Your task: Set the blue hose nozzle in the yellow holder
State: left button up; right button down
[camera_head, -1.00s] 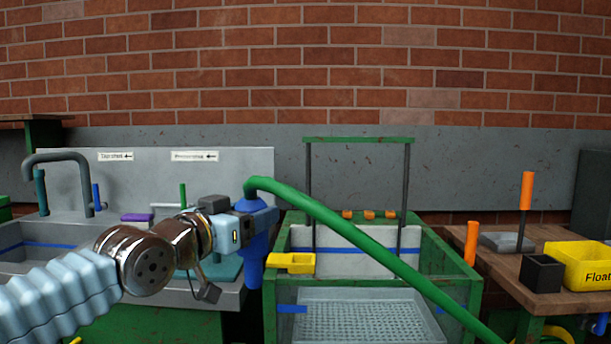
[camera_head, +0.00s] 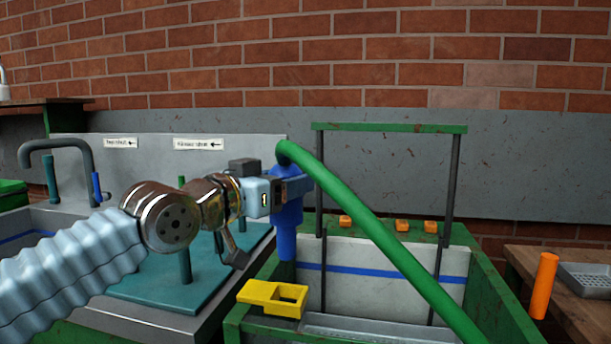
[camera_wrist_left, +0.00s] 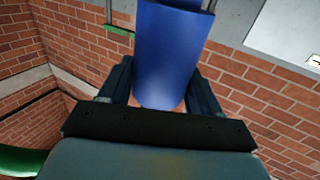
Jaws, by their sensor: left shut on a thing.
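The blue hose nozzle (camera_head: 287,226) hangs upright in my left gripper (camera_head: 293,187), which is shut on it. A green hose (camera_head: 370,228) runs from the nozzle's top down to the lower right. The yellow holder (camera_head: 262,293) is on the near left edge of the green-framed tank, with a square opening on its right side. In the head view the nozzle's lower end shows above and behind the holder, apart from it. In the left wrist view the blue nozzle (camera_wrist_left: 170,55) stands between the two dark fingers. My right gripper is not in view.
The green-framed tank (camera_head: 500,300) has a tall frame with a green top bar (camera_head: 390,128). A sink counter with a teal board (camera_head: 165,290) is on the left. An orange handle (camera_head: 544,285) stands at the right by a wooden table (camera_head: 580,312).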

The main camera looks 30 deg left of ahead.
aim_at(284, 212)
pick_arm(q)
jog(key=shift+f, duration=0.65)
jog(key=shift+f+b, duration=0.7)
jog(key=shift+f, duration=1.1)
jog(key=shift+s, duration=0.1)
jog(key=shift+f+b, duration=0.1)
jog(key=shift+b, duration=0.35)
